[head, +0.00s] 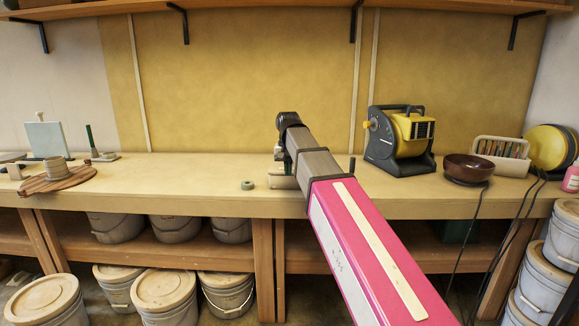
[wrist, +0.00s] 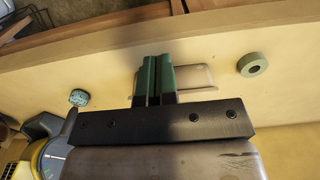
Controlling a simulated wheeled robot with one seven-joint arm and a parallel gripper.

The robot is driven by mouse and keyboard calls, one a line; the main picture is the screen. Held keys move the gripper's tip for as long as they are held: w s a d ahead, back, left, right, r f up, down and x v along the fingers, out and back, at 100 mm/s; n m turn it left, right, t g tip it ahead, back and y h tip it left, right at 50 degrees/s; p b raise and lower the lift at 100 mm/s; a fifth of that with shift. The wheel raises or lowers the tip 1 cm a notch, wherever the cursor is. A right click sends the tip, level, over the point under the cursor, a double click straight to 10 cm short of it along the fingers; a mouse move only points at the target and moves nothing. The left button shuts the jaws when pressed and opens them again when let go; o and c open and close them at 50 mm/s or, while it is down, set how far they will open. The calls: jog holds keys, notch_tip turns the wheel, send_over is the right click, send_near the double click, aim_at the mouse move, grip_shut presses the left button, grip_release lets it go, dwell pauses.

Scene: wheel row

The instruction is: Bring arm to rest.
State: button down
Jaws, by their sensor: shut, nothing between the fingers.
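My arm (head: 327,190) stretches out over the workbench (head: 200,172), its pink link nearest the head camera and a grey link beyond. In the head view the gripper is mostly hidden behind the arm. In the wrist view my gripper (wrist: 155,62) has its two green fingers together with nothing between them. The fingers are over a shallow metal tray (wrist: 192,78) on the bench; the tray also shows beside the arm in the head view (head: 281,182). I cannot tell whether the fingertips touch it.
A grey-green ring (head: 247,185) lies left of the tray. A yellow and black blower (head: 412,140), a dark bowl (head: 468,167) and a pen rack (head: 500,150) stand to the right. A round wooden board (head: 45,184) lies left. Lidded buckets (head: 163,287) fill the space below. A shelf (head: 255,10) hangs above.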

jog(key=s+d+f, duration=0.6)
jog(key=f, duration=0.6)
jog(key=s+d+f, duration=0.6)
jog(key=d+f, duration=0.1)
jog(key=f, duration=0.5)
jog(key=s+d+f, duration=0.6)
jog(key=f, duration=0.6)
jog(key=shift+s+d+f, duration=0.25)
jog(key=shift+f, duration=0.1)
